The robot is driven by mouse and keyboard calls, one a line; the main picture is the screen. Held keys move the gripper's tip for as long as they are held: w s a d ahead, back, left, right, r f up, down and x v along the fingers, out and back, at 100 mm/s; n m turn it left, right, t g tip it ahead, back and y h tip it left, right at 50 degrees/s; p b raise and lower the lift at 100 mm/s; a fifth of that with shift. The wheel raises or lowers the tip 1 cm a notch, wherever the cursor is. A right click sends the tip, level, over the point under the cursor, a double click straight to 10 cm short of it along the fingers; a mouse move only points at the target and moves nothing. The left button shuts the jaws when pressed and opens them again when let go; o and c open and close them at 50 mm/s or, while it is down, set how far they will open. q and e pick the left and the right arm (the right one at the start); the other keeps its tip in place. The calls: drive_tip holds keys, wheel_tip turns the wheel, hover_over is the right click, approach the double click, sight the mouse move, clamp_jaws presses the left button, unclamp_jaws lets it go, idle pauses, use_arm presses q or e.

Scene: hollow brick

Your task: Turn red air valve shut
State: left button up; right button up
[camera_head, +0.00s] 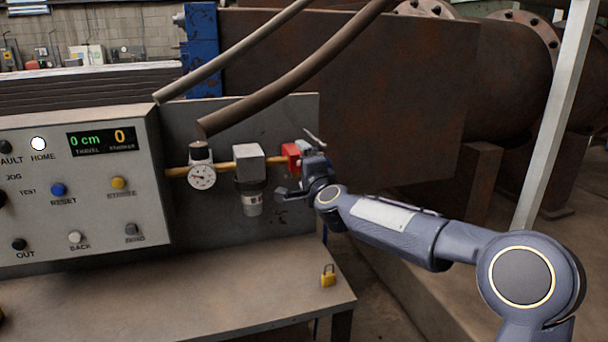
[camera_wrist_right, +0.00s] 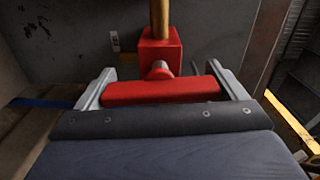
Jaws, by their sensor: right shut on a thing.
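The red air valve (camera_head: 291,154) sits at the right end of a brass pipe on the grey panel. In the right wrist view its red body (camera_wrist_right: 160,50) is on the brass pipe, with a short round stem and a red bar handle (camera_wrist_right: 160,91) in front. My right gripper (camera_head: 303,168) is at the valve, reaching in from the right. In the wrist view its two grey fingers are at either end of the handle, shut on it. The handle lies level across that view. My left gripper is not in view.
A pressure gauge (camera_head: 202,177) and a filter bowl (camera_head: 250,203) hang left of the valve. A control box (camera_head: 85,190) stands further left. A yellow padlock (camera_head: 328,276) lies on the bench (camera_head: 230,285). Thick hoses cross above.

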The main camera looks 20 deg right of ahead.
drive_tip(key=shift+m, duration=0.5)
drive_tip(key=o, duration=0.7)
drive_tip(key=shift+s+b, duration=0.1)
drive_tip(key=shift+b, duration=0.2)
drive_tip(key=s+b, duration=0.1)
drive_tip(key=s, duration=0.6)
drive_tip(key=shift+s, duration=0.3)
drive_tip(key=shift+d, duration=0.1)
